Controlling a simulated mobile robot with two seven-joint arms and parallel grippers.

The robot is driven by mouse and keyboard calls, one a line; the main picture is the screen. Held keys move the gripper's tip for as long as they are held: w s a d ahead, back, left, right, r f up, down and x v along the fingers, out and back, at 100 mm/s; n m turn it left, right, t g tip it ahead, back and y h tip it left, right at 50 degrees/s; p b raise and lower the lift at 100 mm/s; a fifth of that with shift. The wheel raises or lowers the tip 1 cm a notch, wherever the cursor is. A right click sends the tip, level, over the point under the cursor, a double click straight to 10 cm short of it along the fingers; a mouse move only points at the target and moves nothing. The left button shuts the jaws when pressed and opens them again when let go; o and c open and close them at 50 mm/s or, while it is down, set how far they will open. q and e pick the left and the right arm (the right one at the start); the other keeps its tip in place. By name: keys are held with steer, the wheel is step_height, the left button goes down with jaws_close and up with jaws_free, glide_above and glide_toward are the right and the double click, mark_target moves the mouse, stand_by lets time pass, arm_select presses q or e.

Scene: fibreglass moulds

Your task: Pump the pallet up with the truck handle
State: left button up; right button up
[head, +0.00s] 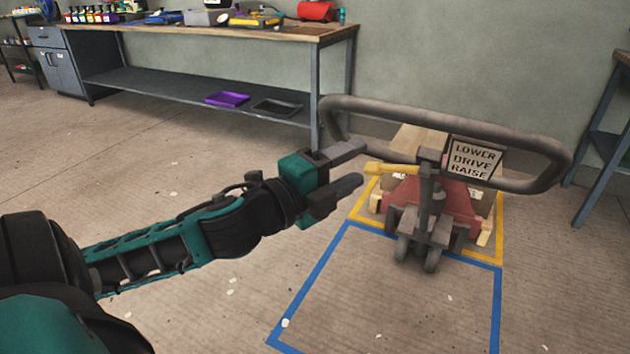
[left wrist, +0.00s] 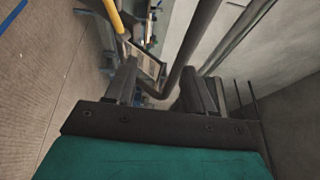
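The pallet truck (head: 428,215) stands ahead at the right, with a red body, small dark wheels and a grey looped handle (head: 450,117). The handle carries a "LOWER DRIVE RAISE" sign (head: 474,160) and a yellow lever (head: 392,169). Part of the wooden pallet (head: 420,140) shows behind the handle. My left gripper (head: 358,164) is open at the handle's left end. In the left wrist view, the handle tube (left wrist: 190,50) runs between the fingers of the left gripper (left wrist: 160,88), with no clear grip on it. My right gripper is out of view.
A workbench (head: 220,35) with bottles and tools stands along the back wall; its lower shelf holds a purple tray (head: 228,99). Another table (head: 605,130) stands at the right edge. Yellow and blue floor lines (head: 310,288) mark bays. The floor in front is clear.

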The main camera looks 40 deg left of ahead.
arm_select(q)
steer(key=p+v, duration=0.2)
steer(key=v, duration=0.4)
steer(key=shift+s, duration=0.2)
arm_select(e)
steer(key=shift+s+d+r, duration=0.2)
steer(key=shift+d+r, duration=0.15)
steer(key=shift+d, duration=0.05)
